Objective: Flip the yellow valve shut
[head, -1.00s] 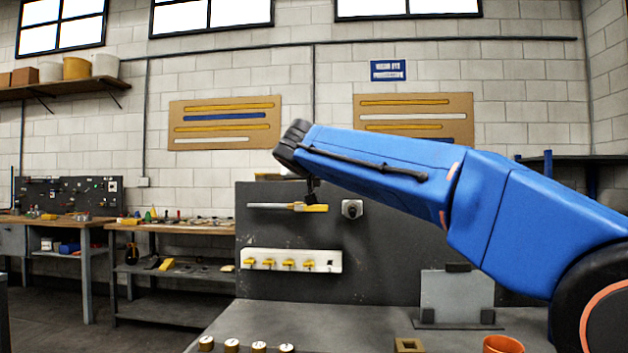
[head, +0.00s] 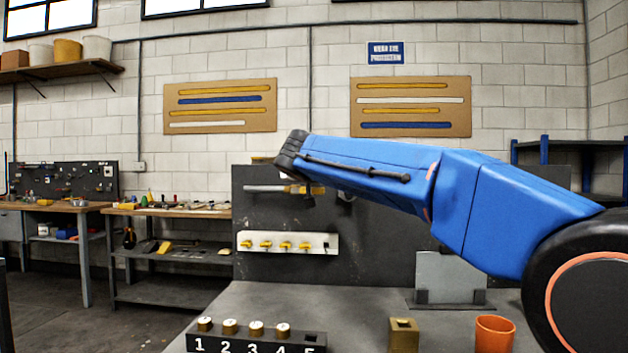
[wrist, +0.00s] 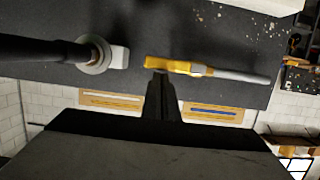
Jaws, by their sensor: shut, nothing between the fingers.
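The yellow valve (head: 304,189) is on a grey pipe (head: 262,188) fixed to the dark upright panel. In the head view, my arm partly hides it. In the wrist view, the yellow lever (wrist: 172,66) lies in line with the grey pipe (wrist: 238,75). My gripper (wrist: 160,76) is shut and empty, its tips right at the lever's edge in the wrist view. I cannot tell whether they touch it. In the head view, the gripper is mostly hidden behind my arm's end.
A white strip (head: 325,243) with several small yellow valves is mounted lower on the panel. A round fitting on a light block (wrist: 108,58) is beside the lever. On the bench are a numbered rack (head: 255,342), a brass block (head: 404,336) and an orange cup (head: 494,334).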

